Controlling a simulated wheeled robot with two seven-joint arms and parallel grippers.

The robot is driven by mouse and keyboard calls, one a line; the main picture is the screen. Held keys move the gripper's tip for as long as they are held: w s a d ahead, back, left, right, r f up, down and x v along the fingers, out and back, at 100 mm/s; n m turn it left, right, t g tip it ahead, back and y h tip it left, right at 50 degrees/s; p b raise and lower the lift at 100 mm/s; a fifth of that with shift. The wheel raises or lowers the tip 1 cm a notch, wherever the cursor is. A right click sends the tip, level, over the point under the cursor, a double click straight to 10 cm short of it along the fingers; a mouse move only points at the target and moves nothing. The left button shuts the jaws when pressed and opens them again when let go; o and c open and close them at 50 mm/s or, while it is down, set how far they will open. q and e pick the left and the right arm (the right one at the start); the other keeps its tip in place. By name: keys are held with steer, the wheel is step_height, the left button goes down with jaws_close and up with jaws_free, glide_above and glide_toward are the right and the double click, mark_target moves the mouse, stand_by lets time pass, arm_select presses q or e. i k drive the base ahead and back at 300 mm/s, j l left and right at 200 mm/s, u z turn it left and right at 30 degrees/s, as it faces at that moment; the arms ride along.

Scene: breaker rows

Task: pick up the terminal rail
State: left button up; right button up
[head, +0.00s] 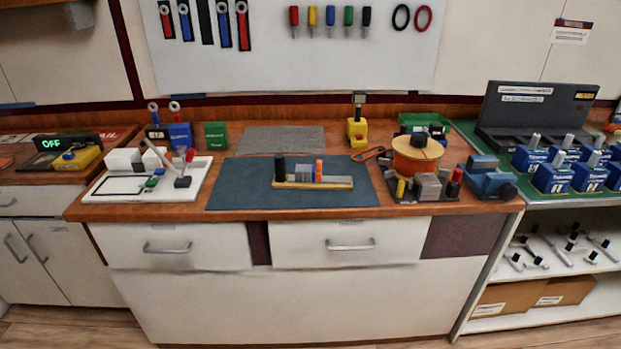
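What looks like the terminal rail (313,183) lies on the dark blue-grey mat (236,187) in the middle of the wooden workbench. It is a low, tan strip running left to right. A tall black block (280,167), grey blocks (304,172) and a thin orange block (319,170) stand along it. The right end of the strip carries a low grey piece. Neither of my grippers is in view, and nothing touches the rail.
A white board (106,191) with small parts is left of the mat. A grey pad (281,139) and yellow device (357,132) stand behind. The mat around the rail is clear.

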mark_target(304, 177)
steer(key=i, duration=1.25)
steer(key=k, duration=0.5)
